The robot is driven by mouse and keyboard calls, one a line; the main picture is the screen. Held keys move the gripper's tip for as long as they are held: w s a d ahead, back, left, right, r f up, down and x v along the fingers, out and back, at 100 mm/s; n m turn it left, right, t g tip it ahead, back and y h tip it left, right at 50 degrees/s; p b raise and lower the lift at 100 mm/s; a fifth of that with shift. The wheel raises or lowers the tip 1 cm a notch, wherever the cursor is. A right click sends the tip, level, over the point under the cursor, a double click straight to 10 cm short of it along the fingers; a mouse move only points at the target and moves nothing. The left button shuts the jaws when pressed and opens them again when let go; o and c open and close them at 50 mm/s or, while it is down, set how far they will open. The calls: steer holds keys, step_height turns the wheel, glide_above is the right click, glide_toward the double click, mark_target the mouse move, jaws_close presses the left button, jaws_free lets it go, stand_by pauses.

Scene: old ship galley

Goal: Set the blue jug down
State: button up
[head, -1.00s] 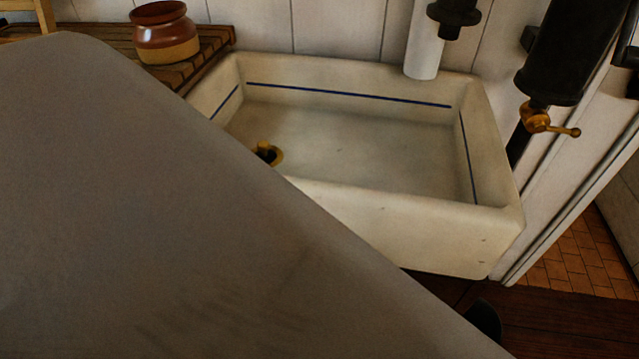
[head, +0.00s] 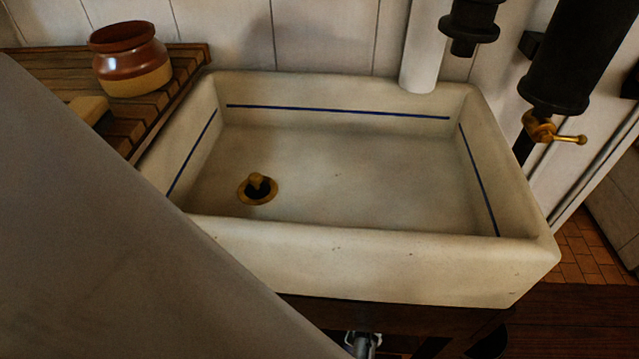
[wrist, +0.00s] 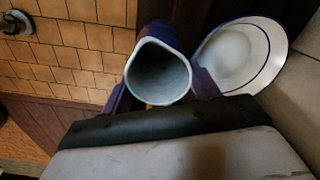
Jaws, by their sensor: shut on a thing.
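In the wrist view, my gripper (wrist: 163,97) is shut on the blue jug (wrist: 160,75). I look into the jug's open mouth, with a pale rim and a grey-blue inside that looks empty. A finger stands on each side of it. Most of the jug's outside and its base are hidden. The jug and gripper do not show in the head view, where a large grey part of my own body covers the left side. I cannot tell whether the jug touches anything beneath it.
A white sink (head: 400,258) with a blue line inside has a brass drain (head: 257,190). A brown and tan jar (head: 131,62) stands on the slatted wooden drainboard (head: 188,68). A white dish with a blue rim line (wrist: 240,55) lies beside the jug in the wrist view.

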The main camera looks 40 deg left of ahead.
steer(key=shift+w+a, duration=0.1)
steer(key=shift+a, duration=0.35)
step_height(320, 180, down, 10)
steer(key=shift+r+b, duration=0.1)
steer(key=shift+b, duration=0.5)
steer(key=shift+f, duration=0.2)
steer(key=o, duration=1.4)
steer(key=shift+o, duration=0.2)
step_height(320, 180, up, 8)
steer(key=shift+p, duration=0.45)
steer(key=shift+f, duration=0.1)
